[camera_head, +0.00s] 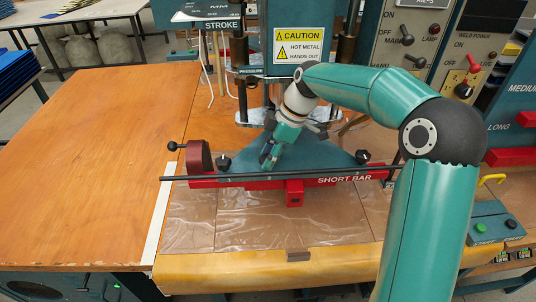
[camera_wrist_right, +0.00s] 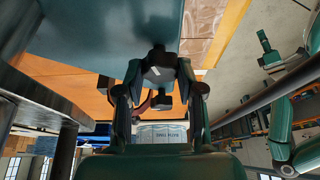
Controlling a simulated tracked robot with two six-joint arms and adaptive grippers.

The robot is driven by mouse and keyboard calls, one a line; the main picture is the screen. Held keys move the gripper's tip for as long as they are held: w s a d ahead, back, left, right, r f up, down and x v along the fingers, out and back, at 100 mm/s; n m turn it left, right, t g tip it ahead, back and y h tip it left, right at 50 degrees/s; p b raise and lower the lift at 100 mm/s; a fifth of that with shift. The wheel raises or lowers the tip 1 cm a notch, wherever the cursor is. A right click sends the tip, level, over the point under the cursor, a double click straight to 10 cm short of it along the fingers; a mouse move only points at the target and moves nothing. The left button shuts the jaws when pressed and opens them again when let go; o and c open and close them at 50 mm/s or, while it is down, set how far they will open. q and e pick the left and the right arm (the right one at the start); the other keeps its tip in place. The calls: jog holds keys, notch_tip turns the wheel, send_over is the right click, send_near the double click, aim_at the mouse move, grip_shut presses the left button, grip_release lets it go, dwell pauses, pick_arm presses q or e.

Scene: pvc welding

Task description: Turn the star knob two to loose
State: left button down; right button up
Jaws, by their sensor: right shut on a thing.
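My right gripper (camera_head: 268,157) reaches down from the right arm to the teal plate (camera_head: 315,155) above the red short bar (camera_head: 345,180). In the right wrist view its two fingers (camera_wrist_right: 160,80) stand on either side of a dark knob (camera_wrist_right: 158,66) and are shut on it. In the head view this knob is hidden by the gripper. A black star knob (camera_head: 224,162) stands on the left end of the plate, and another black knob (camera_head: 362,157) stands on the right end. My left gripper is in neither view.
A black rod (camera_head: 270,177) runs along the front of the bar. A dark red disc (camera_head: 199,157) with a black handle is at the bar's left end. The press head with a caution sign (camera_head: 299,46) is above. The wooden table (camera_head: 90,170) at left is clear.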

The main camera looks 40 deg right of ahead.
jog(key=shift+w+d+r, duration=0.1)
jog(key=shift+w+r, duration=0.05)
dwell(0.3)
jog(key=o, duration=1.2)
jog(key=shift+c, duration=0.2)
jog(key=v, duration=0.7)
